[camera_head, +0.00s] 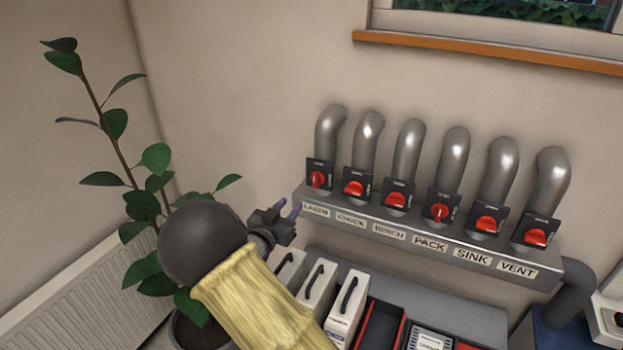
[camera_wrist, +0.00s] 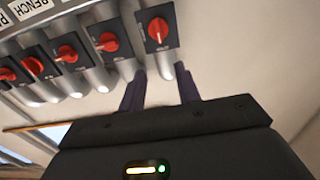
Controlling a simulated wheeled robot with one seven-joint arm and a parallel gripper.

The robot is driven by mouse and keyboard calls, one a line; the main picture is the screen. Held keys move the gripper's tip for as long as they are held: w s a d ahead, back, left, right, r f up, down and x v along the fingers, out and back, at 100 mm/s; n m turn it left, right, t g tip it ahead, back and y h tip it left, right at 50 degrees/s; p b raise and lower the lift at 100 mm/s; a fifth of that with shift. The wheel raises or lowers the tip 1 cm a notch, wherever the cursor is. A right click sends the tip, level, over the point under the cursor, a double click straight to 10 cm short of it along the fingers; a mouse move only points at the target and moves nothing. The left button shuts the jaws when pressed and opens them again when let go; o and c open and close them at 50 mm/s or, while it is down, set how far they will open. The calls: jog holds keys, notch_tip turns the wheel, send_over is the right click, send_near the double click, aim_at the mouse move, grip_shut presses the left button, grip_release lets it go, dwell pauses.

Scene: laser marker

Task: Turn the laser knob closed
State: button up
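The laser knob (camera_head: 317,179) is a red handle on a black square plate, leftmost in the row, above the LASER label (camera_head: 315,210). Its handle stands roughly upright. In the wrist view it is the rightmost red knob (camera_wrist: 157,29), just beyond my fingertips. My gripper (camera_head: 288,206) is left of the label, lower than the knob, and apart from it. In the wrist view my gripper (camera_wrist: 161,71) has two dark purple fingers spread with an empty gap between them.
Several similar knobs stand to the right, the closest above CHECK (camera_head: 354,188). Grey pipes rise behind them. A grey label ledge (camera_head: 545,287) runs below. White binders (camera_head: 318,292) and red-black trays (camera_head: 381,325) sit underneath. A leafy plant (camera_head: 143,206) stands left.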

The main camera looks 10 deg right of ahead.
aim_at(314, 177)
jog(key=p+x, duration=0.4)
jog(key=x, duration=0.9)
jog(key=shift+w+d+r, duration=0.1)
jog(key=shift+d, duration=0.05)
jog(key=shift+w+d, duration=0.3)
jog(key=shift+w, duration=0.2)
grip_shut()
